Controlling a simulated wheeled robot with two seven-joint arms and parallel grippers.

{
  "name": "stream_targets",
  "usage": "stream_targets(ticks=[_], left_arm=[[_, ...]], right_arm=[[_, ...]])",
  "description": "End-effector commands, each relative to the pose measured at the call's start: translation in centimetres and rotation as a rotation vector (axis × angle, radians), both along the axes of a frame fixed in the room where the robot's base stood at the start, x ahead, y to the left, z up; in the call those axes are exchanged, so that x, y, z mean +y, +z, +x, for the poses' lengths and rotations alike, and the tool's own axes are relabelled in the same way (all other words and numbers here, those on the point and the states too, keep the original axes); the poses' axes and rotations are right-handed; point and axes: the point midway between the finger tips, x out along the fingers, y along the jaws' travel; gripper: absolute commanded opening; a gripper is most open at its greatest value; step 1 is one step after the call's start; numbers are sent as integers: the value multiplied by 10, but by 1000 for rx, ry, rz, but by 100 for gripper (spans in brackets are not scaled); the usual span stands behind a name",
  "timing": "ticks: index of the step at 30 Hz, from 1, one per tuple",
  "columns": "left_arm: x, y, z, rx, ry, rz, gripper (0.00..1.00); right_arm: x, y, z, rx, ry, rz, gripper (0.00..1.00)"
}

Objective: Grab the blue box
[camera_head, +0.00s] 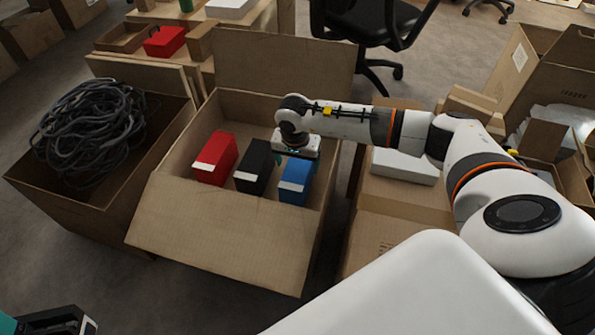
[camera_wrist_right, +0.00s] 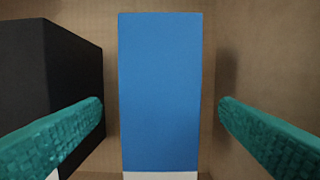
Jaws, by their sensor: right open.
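The blue box (camera_head: 295,182) stands in an open cardboard carton (camera_head: 225,235), at the right of a row with a black box (camera_head: 255,168) and a red box (camera_head: 217,158). My right gripper (camera_head: 296,157) is above and behind the blue box in the head view. In the right wrist view the blue box (camera_wrist_right: 160,92) fills the middle, between the two open teal fingers (camera_wrist_right: 160,125), with a gap on each side. The left finger overlaps the black box (camera_wrist_right: 50,80). My left gripper (camera_head: 75,322) shows only partly at the bottom left corner; its jaws are unclear.
A carton of dark cables (camera_head: 95,130) stands left of the open carton. A closed carton (camera_head: 400,205) with a white box (camera_head: 405,165) on it is to the right.

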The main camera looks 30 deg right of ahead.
Motion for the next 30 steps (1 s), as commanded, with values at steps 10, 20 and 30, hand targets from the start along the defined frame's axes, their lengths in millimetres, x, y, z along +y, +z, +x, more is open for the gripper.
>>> stream_targets(ticks=[10, 20, 30], left_arm=[[-1, -7, 6, -50, 3, 4, 0], [-1, -4, 7, -50, 3, 6, 0], [-2, -4, 7, -50, 2, 5, 0]], right_arm=[[-3, -48, 3, 0, -1, 2, 85], [-4, -49, 3, 0, 0, 1, 71], [-4, -48, 4, -2, -1, 2, 22]])
